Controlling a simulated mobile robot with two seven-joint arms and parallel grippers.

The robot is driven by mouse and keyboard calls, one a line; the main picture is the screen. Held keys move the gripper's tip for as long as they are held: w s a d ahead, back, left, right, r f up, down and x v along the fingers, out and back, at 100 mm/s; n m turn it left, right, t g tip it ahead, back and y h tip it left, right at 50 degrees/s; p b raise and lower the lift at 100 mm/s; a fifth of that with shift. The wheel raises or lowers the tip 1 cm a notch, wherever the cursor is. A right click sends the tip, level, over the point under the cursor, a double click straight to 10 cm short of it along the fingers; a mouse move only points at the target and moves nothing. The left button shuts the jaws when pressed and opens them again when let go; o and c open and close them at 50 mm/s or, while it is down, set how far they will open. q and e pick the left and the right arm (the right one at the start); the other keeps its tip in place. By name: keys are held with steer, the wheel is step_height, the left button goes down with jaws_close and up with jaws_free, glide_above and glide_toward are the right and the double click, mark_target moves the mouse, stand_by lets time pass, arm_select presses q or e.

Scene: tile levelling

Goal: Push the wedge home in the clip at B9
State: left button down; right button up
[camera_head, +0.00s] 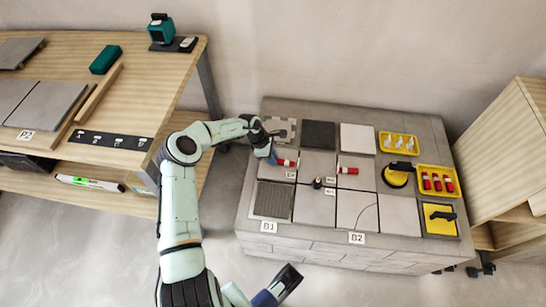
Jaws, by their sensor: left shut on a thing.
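My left gripper (273,157) reaches over the tiled block from the left, and its blue fingertips are at the left end of a red wedge (287,163). It is shut on this wedge, which lies low over the joint between tiles. The clip under it is too small to make out. A small label (290,174), too small to read, stands just below it. A second red wedge (347,171) lies on the tiles further right, apart from my gripper. My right gripper (290,283) is at the bottom edge, away from the tiles; its fingers are unclear.
A small dark piece (317,183) stands between the wedges. On the block's right are a yellow tray of white pieces (380,147), a yellow suction tool (396,178), a yellow tray of red wedges (421,170) and another yellow tray (428,232). A wooden bench (150,92) stands left.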

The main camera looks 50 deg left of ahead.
mark_target(286, 162)
arm_select(q)
steer(key=shift+p, duration=0.3)
stand_by(0.5)
steer(key=shift+w+d, duration=0.25)
steer(key=shift+d, duration=0.05)
steer(key=shift+w+d, duration=0.45)
steer(key=shift+d, duration=0.1)
steer(key=shift+w+d, duration=0.85)
steer(key=shift+d, duration=0.15)
stand_by(1.7)
steer(key=c, duration=0.9)
jaws_free()
steer(key=shift+s+a, duration=0.1)
